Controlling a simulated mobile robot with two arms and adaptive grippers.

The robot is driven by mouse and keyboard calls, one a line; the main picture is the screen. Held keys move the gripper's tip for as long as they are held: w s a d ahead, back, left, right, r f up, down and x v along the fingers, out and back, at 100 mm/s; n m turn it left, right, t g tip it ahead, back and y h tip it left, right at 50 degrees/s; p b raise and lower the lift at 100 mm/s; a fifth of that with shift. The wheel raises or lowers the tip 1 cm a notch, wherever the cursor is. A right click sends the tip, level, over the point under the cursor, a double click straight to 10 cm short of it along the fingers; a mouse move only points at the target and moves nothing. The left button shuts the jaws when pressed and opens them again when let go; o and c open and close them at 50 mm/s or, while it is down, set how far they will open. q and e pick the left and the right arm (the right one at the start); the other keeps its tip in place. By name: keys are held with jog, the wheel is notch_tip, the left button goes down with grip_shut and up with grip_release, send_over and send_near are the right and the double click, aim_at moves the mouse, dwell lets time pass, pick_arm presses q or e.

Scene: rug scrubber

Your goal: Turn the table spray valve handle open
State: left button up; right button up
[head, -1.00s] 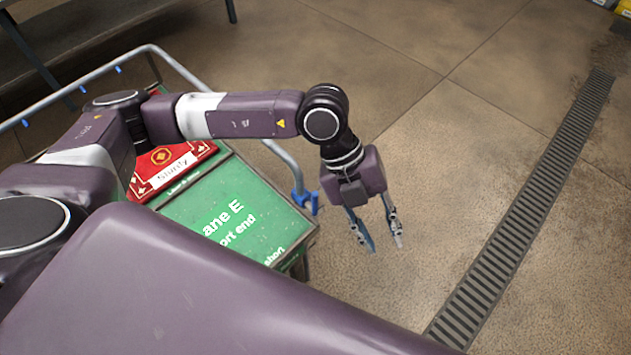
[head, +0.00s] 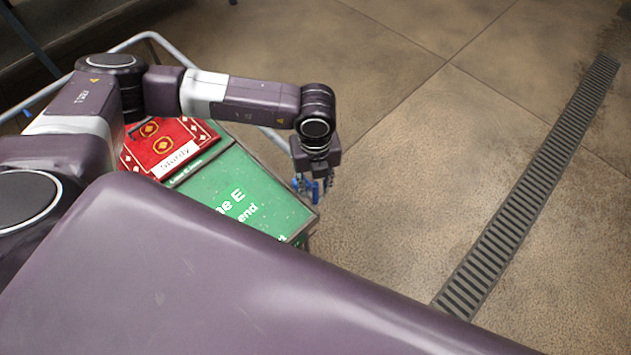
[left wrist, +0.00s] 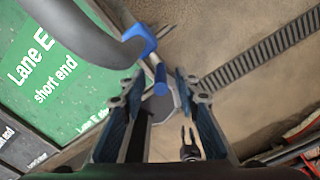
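The blue valve handle (head: 308,186) is on the grey pipe rail beside the green board. In the left wrist view it is a blue collar on the pipe with a short blue lever (left wrist: 160,78) sticking out. My left gripper (head: 322,188) points down at it. In the left wrist view the gripper (left wrist: 161,88) is open, its fingers on either side of the lever's end with gaps showing. Whether a finger touches the lever I cannot tell. In the head view the gripper partly covers the handle. My right gripper is not in view.
A green board (head: 245,200) marked "Lane E short end" and a red patterned panel (head: 165,145) lie inside the rail (head: 150,38). A floor drain grate (head: 530,190) runs along the right. The floor between is clear. Red hose-like items (left wrist: 297,152) show at the wrist view's lower right.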

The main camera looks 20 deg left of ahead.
pick_arm(q)
jog(key=shift+c, duration=0.3)
grip_shut()
dwell(0.3)
